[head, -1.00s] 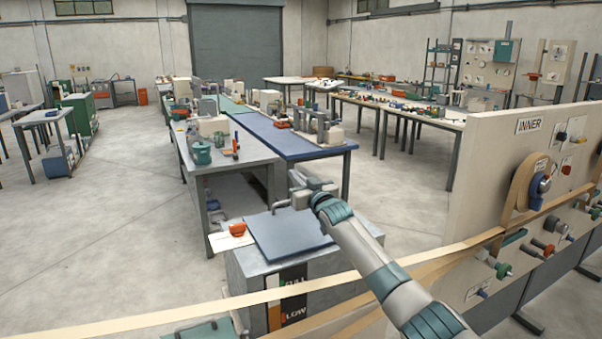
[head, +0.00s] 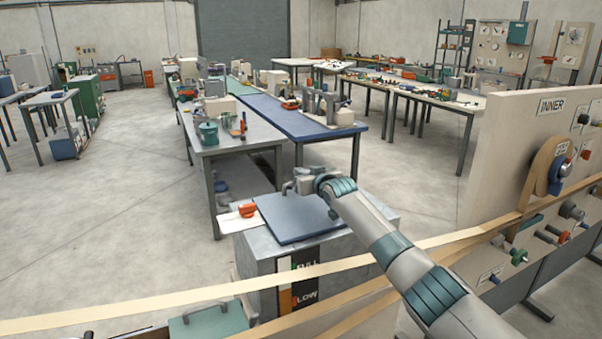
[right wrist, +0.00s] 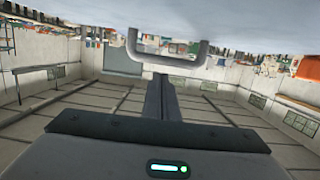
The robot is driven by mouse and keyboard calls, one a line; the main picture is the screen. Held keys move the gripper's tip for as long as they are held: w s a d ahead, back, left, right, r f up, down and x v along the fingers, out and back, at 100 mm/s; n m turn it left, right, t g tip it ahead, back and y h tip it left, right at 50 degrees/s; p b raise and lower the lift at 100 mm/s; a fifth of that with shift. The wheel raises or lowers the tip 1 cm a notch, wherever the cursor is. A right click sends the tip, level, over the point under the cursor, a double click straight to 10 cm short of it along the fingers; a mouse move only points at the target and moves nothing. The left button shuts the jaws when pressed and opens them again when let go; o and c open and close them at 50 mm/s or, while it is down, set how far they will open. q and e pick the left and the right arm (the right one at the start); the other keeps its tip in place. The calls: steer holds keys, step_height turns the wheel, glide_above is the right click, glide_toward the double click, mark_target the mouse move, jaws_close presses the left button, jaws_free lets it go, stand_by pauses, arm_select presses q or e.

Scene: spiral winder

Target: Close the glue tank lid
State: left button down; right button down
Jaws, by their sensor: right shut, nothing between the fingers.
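The glue tank (head: 255,262) is a grey box with a FULL/LOW gauge on its front. Its blue-grey lid (head: 297,220) lies over the top and looks about flat. A small gap beneath it cannot be ruled out. A grey handle (head: 286,187) stands at the lid's far edge. My right gripper (head: 303,182) is shut and empty, just above the far part of the lid beside the handle. In the upside-down right wrist view, the shut fingers (right wrist: 160,97) point at the handle (right wrist: 168,62). I cannot tell whether they touch it. My left gripper is not in view.
A pale strip (head: 370,260) runs across in front of the tank. The INNER panel (head: 510,150) with knobs stands at right. A red-orange object (head: 248,210) lies left of the lid. A workbench (head: 230,140) stands behind. The floor at left is clear.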

steer(key=shift+r, duration=0.1)
steer(key=shift+r+p, duration=0.45)
steer(key=shift+r, duration=0.1)
steer(key=r+p, duration=0.2)
steer(key=r, duration=0.1)
steer(key=shift+w+a+r, duration=0.1)
steer(key=shift+w+a, duration=0.1)
steer(key=shift+w, duration=0.15)
steer(key=shift+s+d+b, duration=0.1)
steer(key=shift+s+b, duration=0.05)
steer(key=shift+b, duration=0.25)
steer(key=s+d+r+b, duration=0.1)
steer(key=s+r+b, duration=0.2)
steer(key=s+r, duration=0.2)
steer(key=shift+d+r, duration=0.35)
steer(key=shift+r, duration=1.05)
steer(key=shift+f, duration=0.1)
